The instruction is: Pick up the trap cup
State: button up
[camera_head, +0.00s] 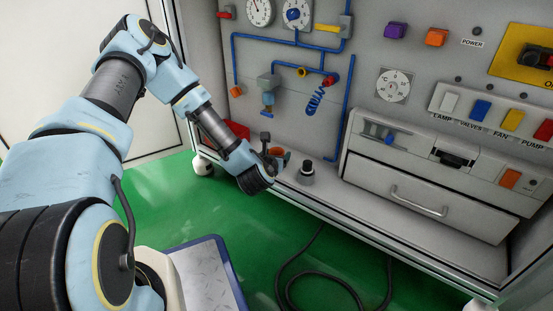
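My gripper (274,150) is at the lower left of the panel, just above the cabinet's bottom ledge. One dark finger points up; the wrist hides part of the rest. A small orange and grey-blue piece shows at the fingers, and I cannot tell whether it is held or behind them. A small dark cup-like part with a grey base (307,173) stands upright on the ledge, a little right of my gripper and apart from it. I cannot tell which of these is the trap cup.
A drawer unit (430,195) stands right on the ledge. A black cable (325,275) lies on the green floor. The ledge between the cup-like part and drawer is narrow.

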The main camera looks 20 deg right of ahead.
jog(key=c, duration=1)
